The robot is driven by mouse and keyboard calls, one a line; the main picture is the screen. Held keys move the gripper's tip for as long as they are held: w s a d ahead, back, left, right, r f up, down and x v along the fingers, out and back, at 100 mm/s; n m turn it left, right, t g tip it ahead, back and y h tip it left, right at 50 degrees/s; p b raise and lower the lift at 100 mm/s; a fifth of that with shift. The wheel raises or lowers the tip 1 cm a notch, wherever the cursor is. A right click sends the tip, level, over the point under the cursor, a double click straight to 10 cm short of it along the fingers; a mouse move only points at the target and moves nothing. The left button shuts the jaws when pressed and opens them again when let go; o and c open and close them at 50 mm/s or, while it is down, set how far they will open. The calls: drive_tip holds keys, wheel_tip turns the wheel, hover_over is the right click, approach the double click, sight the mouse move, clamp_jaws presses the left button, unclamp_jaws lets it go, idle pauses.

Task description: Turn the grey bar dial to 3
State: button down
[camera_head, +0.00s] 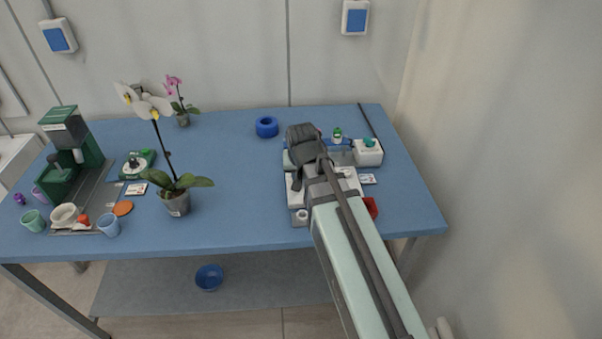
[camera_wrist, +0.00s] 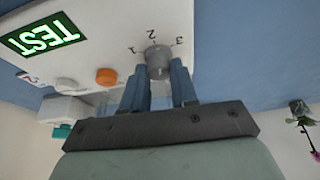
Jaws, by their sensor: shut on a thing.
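The grey bar dial (camera_wrist: 158,58) is on a white panel (camera_wrist: 105,50) in the wrist view. The figures 1, 2 and 3 are printed around it, with 1 on the left, 2 above and 3 on the right. My gripper (camera_wrist: 160,80) has its two blue fingers on either side of the dial and is shut on it. I cannot tell clearly which figure the bar points at. In the head view my arm and wrist cover the dial and most of the white device (camera_head: 297,193).
A green TEST display (camera_wrist: 42,35) and an orange knob (camera_wrist: 106,76) share the panel. On the blue table (camera_head: 245,190), a blue ring (camera_head: 267,126) lies behind the device, and a potted white orchid (camera_head: 177,203) stands to the left. The table between orchid and device is clear.

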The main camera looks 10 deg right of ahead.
drive_tip(key=m+h, duration=0.1)
drive_tip(key=m, duration=0.3)
drive_tip(key=shift+a+h, duration=0.15)
drive_tip(key=shift+h, duration=0.25)
drive_tip(key=shift+w+a+m+g+h, duration=0.1)
drive_tip(key=shift+m+g+h, duration=0.2)
drive_tip(key=shift+m, duration=0.75)
drive_tip(key=shift+m+g+h, duration=0.2)
drive_tip(key=shift+m+g, duration=0.2)
drive_tip(key=shift+m, duration=0.65)
drive_tip(key=c, duration=0.9)
unclamp_jaws()
drive_tip(key=shift+r, duration=0.1)
drive_tip(key=v, duration=1.3)
drive_tip(key=shift+a+r, duration=0.2)
drive_tip(key=shift+a, duration=0.05)
drive_tip(key=shift+d, duration=0.1)
